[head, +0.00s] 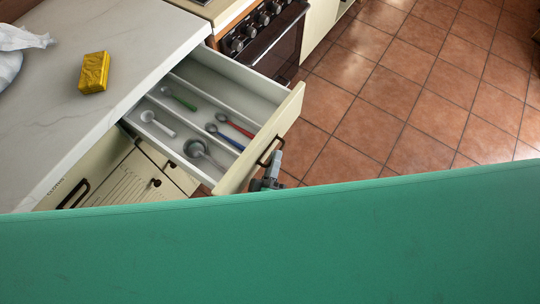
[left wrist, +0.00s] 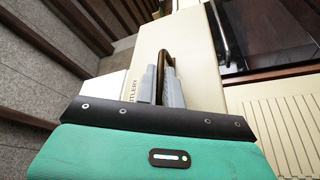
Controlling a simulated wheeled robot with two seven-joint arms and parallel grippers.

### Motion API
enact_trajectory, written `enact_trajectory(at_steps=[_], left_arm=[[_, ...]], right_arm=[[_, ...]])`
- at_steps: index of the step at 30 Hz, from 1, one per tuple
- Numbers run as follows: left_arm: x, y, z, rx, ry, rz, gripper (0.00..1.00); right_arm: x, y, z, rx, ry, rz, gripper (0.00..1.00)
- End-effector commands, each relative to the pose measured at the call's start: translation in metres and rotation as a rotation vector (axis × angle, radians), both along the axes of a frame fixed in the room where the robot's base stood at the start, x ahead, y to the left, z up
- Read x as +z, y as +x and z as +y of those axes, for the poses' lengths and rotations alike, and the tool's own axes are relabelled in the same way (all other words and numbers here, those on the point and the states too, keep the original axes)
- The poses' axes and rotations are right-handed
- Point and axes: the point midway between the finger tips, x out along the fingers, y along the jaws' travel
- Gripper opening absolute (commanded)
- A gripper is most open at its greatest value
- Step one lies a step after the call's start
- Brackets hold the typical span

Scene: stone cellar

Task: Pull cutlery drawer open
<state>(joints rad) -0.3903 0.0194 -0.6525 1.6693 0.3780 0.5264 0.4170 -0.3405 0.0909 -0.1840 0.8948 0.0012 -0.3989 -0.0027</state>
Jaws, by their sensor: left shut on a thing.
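The cutlery drawer (head: 230,81) stands pulled out from under the counter in the head view. Spoons and other utensils with green, red, blue and white handles lie in its compartments, with a grey ladle (head: 196,148) near the front. Its dark handle (head: 270,152) is on the cream front panel. My left gripper (head: 271,168) is at this handle, mostly hidden below by a large green surface. In the left wrist view the two grey fingers (left wrist: 161,84) are shut on the handle (left wrist: 165,57), beside lettering partly reading "TLERY". My right gripper is not in view.
A yellow block (head: 94,72) and a white crumpled item (head: 14,48) lie on the pale counter (head: 128,45). A stove with knobs (head: 262,25) stands beyond the drawer. Cream cupboard fronts (head: 120,180) are below the counter. The tiled floor (head: 400,90) at right is clear.

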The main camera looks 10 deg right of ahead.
Motion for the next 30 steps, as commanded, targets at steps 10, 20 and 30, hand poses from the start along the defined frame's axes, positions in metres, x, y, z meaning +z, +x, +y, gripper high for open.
enact_trajectory(at_steps=[10,20,30], left_arm=[[-0.001,0.000,0.000,0.000,0.001,0.002,0.26],[-0.001,-0.001,0.001,0.000,0.001,0.001,0.30],[-0.016,-0.052,0.021,-0.002,0.001,0.005,0.30]], right_arm=[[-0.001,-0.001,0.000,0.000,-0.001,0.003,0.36],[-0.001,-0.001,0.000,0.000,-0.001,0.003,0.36],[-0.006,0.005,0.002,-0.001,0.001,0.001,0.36]])
